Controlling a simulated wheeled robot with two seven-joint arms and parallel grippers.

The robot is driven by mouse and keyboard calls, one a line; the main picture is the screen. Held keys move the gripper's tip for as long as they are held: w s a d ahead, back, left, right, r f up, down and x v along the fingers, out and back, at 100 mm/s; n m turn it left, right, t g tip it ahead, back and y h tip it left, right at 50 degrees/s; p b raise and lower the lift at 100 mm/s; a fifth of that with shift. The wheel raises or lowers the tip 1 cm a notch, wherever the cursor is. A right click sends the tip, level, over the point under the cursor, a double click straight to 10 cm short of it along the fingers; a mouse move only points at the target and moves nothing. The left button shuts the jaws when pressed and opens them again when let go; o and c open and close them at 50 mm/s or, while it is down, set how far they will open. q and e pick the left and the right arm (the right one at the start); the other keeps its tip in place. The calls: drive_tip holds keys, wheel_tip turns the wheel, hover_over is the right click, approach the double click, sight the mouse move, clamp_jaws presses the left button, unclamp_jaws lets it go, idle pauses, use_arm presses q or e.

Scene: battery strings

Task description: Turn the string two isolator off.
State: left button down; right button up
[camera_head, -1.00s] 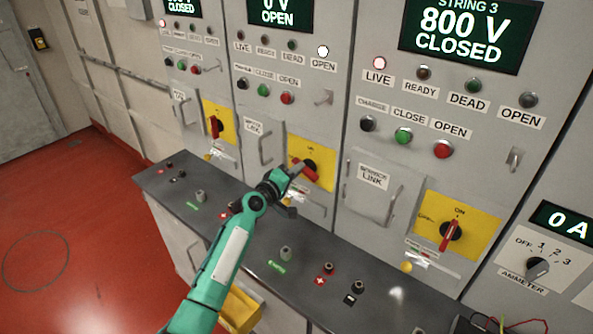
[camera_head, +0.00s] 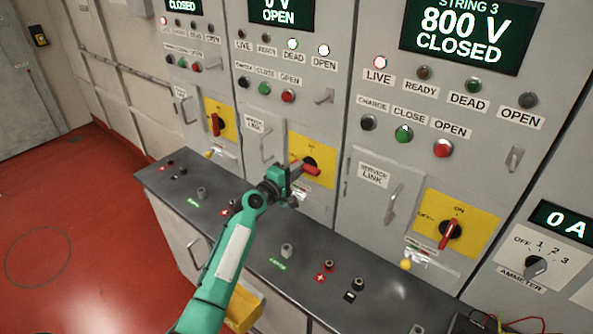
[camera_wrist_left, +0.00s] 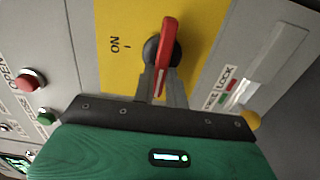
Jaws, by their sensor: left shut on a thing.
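The string two isolator is a red handle (camera_head: 313,170) on a yellow plate (camera_head: 325,153) on the middle panel. My left gripper (camera_head: 294,171) is at this handle. In the left wrist view the red handle (camera_wrist_left: 167,45) stands between the fingers of my gripper (camera_wrist_left: 162,85), which is shut on it. The handle lies about crosswise to the ON mark (camera_wrist_left: 115,44). The middle panel's display (camera_head: 283,10) reads 0 V OPEN. My right gripper is not in view.
The string 3 isolator (camera_head: 450,232) at right points towards ON, and its display (camera_head: 466,35) reads 800 V CLOSED. Another red isolator (camera_head: 215,124) is on the left panel. A grey bench (camera_head: 250,238) runs below the panels. Open red floor (camera_head: 75,220) lies at left.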

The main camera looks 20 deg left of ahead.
use_arm(q)
drive_tip(key=c, duration=1.4)
unclamp_jaws()
drive_tip(key=shift+c, duration=0.2)
drive_tip(key=shift+s+f, duration=0.1)
drive_tip(key=b+v, duration=0.3)
drive_tip(key=v, duration=1)
drive_tip(key=shift+s+a, duration=0.15)
drive_tip(key=shift+s, duration=0.15)
